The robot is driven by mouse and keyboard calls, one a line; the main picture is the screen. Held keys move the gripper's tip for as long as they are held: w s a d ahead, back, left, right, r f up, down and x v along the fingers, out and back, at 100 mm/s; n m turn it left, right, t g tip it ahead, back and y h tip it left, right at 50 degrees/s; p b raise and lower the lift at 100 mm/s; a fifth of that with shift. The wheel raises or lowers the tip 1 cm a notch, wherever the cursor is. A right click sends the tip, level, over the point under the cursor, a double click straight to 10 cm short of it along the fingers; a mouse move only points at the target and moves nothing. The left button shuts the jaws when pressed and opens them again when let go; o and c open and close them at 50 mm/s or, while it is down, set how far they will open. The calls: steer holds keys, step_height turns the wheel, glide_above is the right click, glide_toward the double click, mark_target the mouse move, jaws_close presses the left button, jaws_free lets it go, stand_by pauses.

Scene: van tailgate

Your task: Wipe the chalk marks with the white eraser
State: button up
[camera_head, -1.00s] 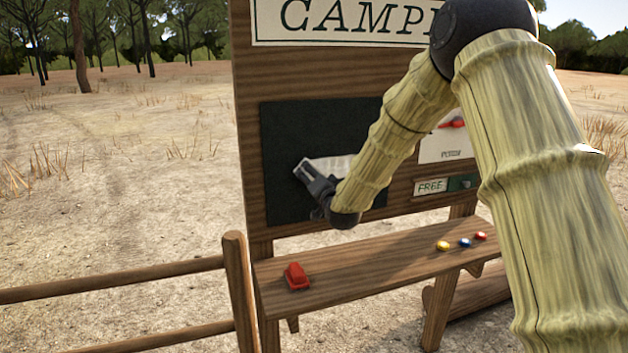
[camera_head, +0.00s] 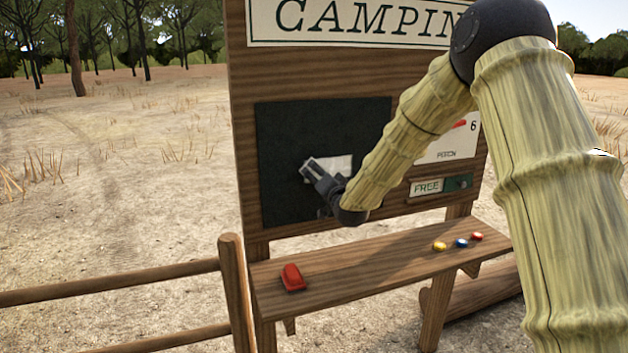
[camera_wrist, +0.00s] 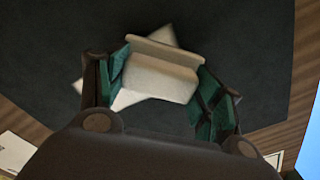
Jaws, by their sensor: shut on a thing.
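The dark chalkboard (camera_head: 278,130) is mounted upright on the wooden sign. My gripper (camera_head: 312,172) is at the middle of the board. In the wrist view my gripper (camera_wrist: 165,82) has its green-padded fingers shut on the white eraser (camera_wrist: 162,75). The eraser faces the board; I cannot tell whether it touches. A white chalk patch (camera_wrist: 132,97) with pointed corners shows on the board behind the eraser, which hides its middle. In the head view a white patch (camera_head: 341,166) shows just right of the fingers.
A wooden shelf (camera_head: 375,262) below the board holds a red object (camera_head: 292,277) at left and yellow (camera_head: 440,246), blue (camera_head: 461,243) and red (camera_head: 477,237) pieces at right. A pitch card (camera_head: 447,150) and FREE plate (camera_head: 427,187) are right of the board. A fence (camera_head: 120,288) stands at left.

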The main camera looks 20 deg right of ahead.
steer(key=shift+w+d+b, duration=0.2)
steer(key=shift+d+b, duration=0.1)
steer(key=shift+d, duration=1.2)
steer(key=shift+w+d+r+b, duration=0.1)
steer(key=shift+d+b, duration=0.3)
steer(key=shift+d, duration=2.25)
steer(key=shift+w+d+b, duration=0.1)
steer(key=shift+d+b, duration=0.25)
steer(key=shift+d, duration=2.25)
steer(key=shift+a, duration=0.1)
steer(key=shift+a+b, duration=0.35)
steer(key=shift+a, duration=0.05)
steer(key=shift+s+a+b, duration=0.15)
steer(key=shift+a+b, duration=0.5)
steer(key=shift+a, duration=1.7)
steer(key=shift+s+a+b, duration=0.1)
steer(key=shift+a+b, duration=0.5)
steer(key=shift+a, duration=1.7)
steer(key=shift+a, duration=0.15)
steer(key=a+b, duration=0.2)
steer(key=a, duration=0.4)
steer(key=shift+s+a, duration=0.15)
steer(key=shift+a, duration=0.05)
